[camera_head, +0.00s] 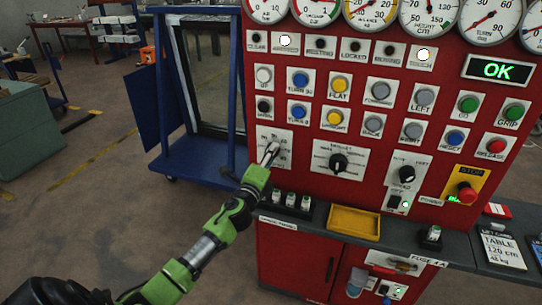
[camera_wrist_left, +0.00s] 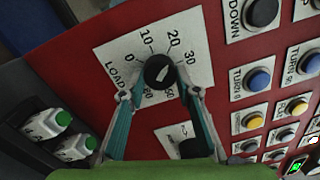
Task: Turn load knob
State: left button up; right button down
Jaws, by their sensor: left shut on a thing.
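The load knob (camera_wrist_left: 158,71) is round and black with a white pointer mark, on a white plate (camera_wrist_left: 110,55) marked LOAD with a numbered scale. In the wrist view the pointer seems to slant up to the right, but its exact reading is unclear. My left gripper (camera_wrist_left: 160,92) has one finger on each side of the knob and is closed on it. In the head view the left gripper (camera_head: 270,153) reaches the load plate (camera_head: 286,137) at the panel's left side and hides the knob. My right gripper is not in view.
The red panel (camera_head: 310,115) carries several buttons, gauges and a lit OK display (camera_head: 497,69). Another black knob (camera_head: 338,163) sits right of the load plate. A red stop button (camera_head: 467,191) and a yellow tray (camera_head: 354,222) are nearby. A blue cart (camera_head: 200,160) stands left.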

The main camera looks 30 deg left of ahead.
pick_arm(q)
jog(key=shift+a+f+m+p, duration=0.1)
jog(key=shift+m+p, duration=0.25)
jog(key=shift+m, duration=1.8)
jog(key=shift+f+m+p, duration=0.1)
jog(key=shift+m+p, duration=0.25)
jog(key=shift+m, duration=1.8)
jog(key=shift+s, duration=0.1)
jog(key=o, duration=1.1)
jog(key=v, duration=1.2)
jog(key=shift+r, duration=0.2)
jog(key=shift+a, duration=0.2)
